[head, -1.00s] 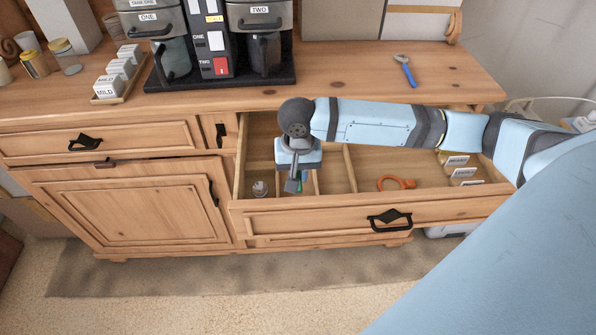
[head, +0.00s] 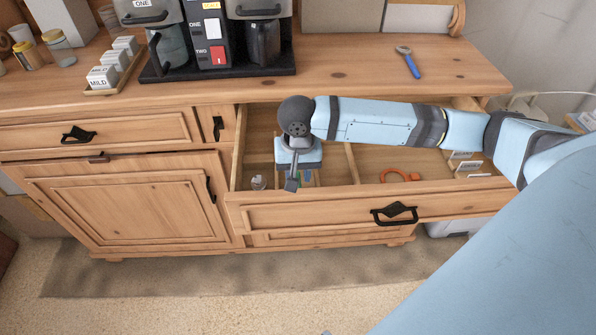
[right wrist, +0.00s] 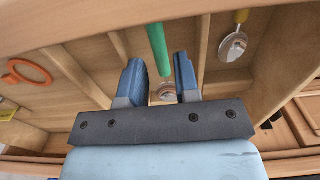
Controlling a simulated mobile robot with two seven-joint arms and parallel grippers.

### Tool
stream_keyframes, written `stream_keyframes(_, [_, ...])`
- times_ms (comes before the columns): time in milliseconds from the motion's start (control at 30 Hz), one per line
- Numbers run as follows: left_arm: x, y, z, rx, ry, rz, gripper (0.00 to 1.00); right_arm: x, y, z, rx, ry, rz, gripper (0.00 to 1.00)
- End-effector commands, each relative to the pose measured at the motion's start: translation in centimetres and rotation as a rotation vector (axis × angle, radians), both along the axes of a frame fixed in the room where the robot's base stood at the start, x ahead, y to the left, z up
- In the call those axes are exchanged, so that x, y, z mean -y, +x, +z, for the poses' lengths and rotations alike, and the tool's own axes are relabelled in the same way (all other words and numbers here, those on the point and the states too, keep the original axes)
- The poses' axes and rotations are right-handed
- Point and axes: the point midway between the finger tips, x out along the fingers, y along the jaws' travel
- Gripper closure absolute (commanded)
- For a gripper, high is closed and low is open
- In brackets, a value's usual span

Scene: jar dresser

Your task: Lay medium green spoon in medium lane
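The green spoon shows in the right wrist view, its green handle (right wrist: 157,45) toward the drawer front and its round metal bowl (right wrist: 166,92) between my fingers in the picture. It appears to lie in a lane between two wooden dividers of the open drawer (head: 330,211). My right gripper (right wrist: 159,66) is open over it, with a gap on each side of the spoon; the height above it is unclear. In the head view my right gripper (head: 293,183) hangs in the drawer and mostly hides the spoon. My left gripper is not in view.
A yellow-handled metal spoon (right wrist: 233,45) lies in the adjacent lane. An orange ring (head: 400,176) lies in the wide compartment, with white labelled cards (head: 465,166) at its right. A blue-handled utensil (head: 408,62) lies on the dresser top. A coffee machine stands behind.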

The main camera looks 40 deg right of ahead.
Motion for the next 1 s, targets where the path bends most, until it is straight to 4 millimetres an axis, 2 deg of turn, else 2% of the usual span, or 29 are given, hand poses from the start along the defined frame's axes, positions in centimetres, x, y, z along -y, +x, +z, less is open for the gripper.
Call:
stream_keyframes(33, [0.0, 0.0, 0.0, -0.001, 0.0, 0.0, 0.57, 0.0, 0.0, 0.0, 0.0, 0.0, 0.0, 0.59])
stream_keyframes(67, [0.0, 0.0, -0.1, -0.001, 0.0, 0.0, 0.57, 0.0, 0.0, 0.0, 0.0, 0.0, 0.0, 0.54])
stream_keyframes(333, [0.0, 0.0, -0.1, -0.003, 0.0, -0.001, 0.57, 0.0, 0.0, 0.1, 0.0, 0.0, 0.0, 0.54])
stream_keyframes(467, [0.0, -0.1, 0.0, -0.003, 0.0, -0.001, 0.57, 0.0, 0.1, 1.1, 0.002, 0.002, 0.0, 0.54])
stream_keyframes(567, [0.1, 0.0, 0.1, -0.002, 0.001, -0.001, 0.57, 0.0, 0.0, 2.7, 0.002, 0.002, 0.0, 0.54])
stream_keyframes(900, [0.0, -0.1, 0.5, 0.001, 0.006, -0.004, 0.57, -0.1, 0.0, 10.4, 0.003, 0.002, 0.001, 0.54])
stream_keyframes(1000, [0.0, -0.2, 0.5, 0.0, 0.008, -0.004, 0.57, -0.1, 0.0, 12.0, 0.003, 0.002, 0.0, 0.54])
